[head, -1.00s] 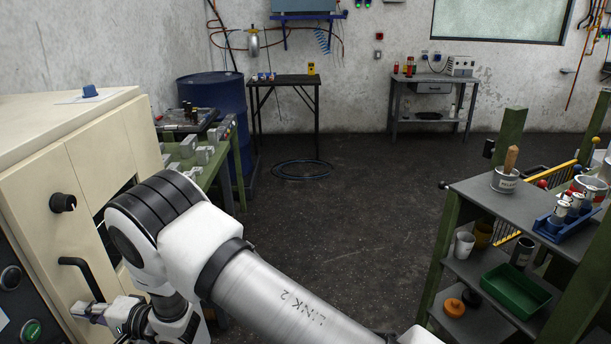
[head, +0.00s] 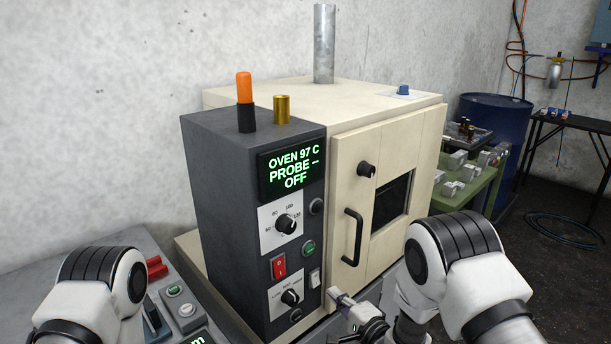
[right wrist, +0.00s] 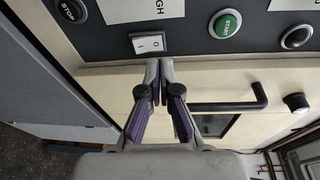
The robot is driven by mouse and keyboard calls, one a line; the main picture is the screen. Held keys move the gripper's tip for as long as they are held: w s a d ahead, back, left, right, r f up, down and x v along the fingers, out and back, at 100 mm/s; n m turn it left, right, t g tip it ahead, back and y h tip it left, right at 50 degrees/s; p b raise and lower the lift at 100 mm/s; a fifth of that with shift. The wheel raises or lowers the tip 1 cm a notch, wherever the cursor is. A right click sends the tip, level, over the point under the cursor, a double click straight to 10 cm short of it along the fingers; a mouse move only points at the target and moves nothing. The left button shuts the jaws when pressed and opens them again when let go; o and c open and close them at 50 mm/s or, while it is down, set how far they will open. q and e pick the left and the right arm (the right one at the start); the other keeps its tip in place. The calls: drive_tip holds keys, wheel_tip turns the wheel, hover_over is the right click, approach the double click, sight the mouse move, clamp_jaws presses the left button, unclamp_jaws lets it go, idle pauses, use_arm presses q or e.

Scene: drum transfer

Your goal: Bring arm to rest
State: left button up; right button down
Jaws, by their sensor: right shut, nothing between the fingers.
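My right gripper (head: 335,294) is low in front of the oven, below the black door handle (head: 352,237). In the right wrist view its two fingers (right wrist: 160,68) are together with nothing between them. The fingertips appear just below a white rocker switch (right wrist: 150,43) on the dark control panel; I cannot tell whether they touch anything. My right arm enters from the lower right. Part of my left arm shows at the lower left, but its gripper is out of view.
The cream oven (head: 345,150) has a shut door and a dark panel with a display (head: 291,172) reading "OVEN 97 C PROBE -- OFF". A blue drum (head: 497,135) and a green bench (head: 485,185) stand to the right.

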drive_tip(key=s+d+f+n+g+h, duration=0.1)
drive_tip(key=s+d+f+g+h, duration=0.25)
drive_tip(key=s+d+f, duration=0.45)
drive_tip(key=s+d+f+g+h, duration=0.3)
drive_tip(key=s+d+f+g, duration=0.15)
drive_tip(key=s+f, duration=0.75)
drive_tip(key=s+d+n+g+h, duration=0.1)
drive_tip(key=s+d+n+g, duration=0.3)
drive_tip(key=s, duration=1.7)
drive_tip(key=n+g, duration=0.3)
drive_tip(key=n, duration=0.4)
drive_tip(key=shift+r+h, duration=0.25)
drive_tip(key=shift+h, duration=0.1)
